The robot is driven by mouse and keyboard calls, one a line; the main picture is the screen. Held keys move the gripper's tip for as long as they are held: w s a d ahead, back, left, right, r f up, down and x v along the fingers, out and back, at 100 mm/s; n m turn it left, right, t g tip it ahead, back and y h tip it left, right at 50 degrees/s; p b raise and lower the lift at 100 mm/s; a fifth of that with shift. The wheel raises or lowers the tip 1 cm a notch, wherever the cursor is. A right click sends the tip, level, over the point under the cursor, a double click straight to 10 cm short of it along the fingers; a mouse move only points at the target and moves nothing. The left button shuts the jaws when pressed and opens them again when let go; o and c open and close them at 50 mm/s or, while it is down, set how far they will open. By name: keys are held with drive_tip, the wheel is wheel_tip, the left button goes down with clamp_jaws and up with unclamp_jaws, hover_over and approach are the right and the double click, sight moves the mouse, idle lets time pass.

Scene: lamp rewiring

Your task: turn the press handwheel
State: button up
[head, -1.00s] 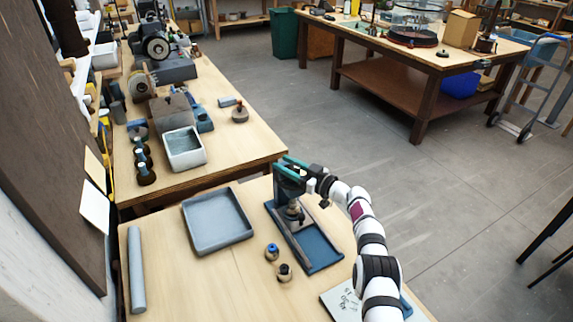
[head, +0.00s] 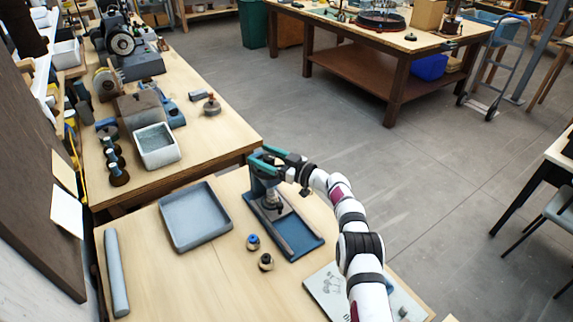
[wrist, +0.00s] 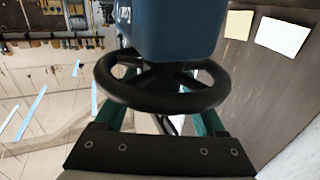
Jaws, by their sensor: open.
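The press (head: 266,180) stands on the near bench in the head view, with a blue upright head and a flat blue base plate. Its black spoked handwheel (wrist: 160,98) fills the middle of the wrist view, with the blue press body behind it. My gripper (head: 266,157) is at the top of the press in the head view. In the wrist view its green fingers (wrist: 159,75) are spread apart, one on each side of the handwheel and partly hidden by its rim. I cannot tell whether they touch the rim. The handwheel is hard to make out in the head view.
A grey tray (head: 222,239) lies left of the press. Two small knobbed pieces (head: 253,242) sit in front of it. A grey cylinder (head: 117,275) lies at the left edge. A printed sheet (head: 325,289) lies partly behind my arm. Another bench with tools stands behind.

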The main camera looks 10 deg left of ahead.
drive_tip(key=v, duration=1.5)
drive_tip(key=s+a+r+m+t+h, duration=0.1)
drive_tip(key=a+r+m+t, duration=0.1)
drive_tip(key=a+m+t, duration=0.3)
drive_tip(key=a+r+m+t+h, duration=0.1)
drive_tip(key=a+r+t, duration=0.2)
drive_tip(key=a, duration=0.4)
drive_tip(key=s+d+f+m+t+h, duration=0.25)
drive_tip(key=s+f+m+h, duration=0.3)
drive_tip(key=s+h, duration=0.55)
drive_tip(key=shift+m+t+h, duration=0.35)
drive_tip(key=shift+t+h, duration=0.1)
drive_tip(key=shift+h, duration=0.15)
drive_tip(key=w+a, duration=0.1)
drive_tip(key=w, duration=1)
drive_tip(key=w+a, duration=0.1)
drive_tip(key=w, duration=0.4)
drive_tip(key=shift+w+a+r, duration=0.2)
drive_tip(key=shift+w+a, duration=0.1)
drive_tip(key=shift+a, duration=0.05)
clamp_jaws()
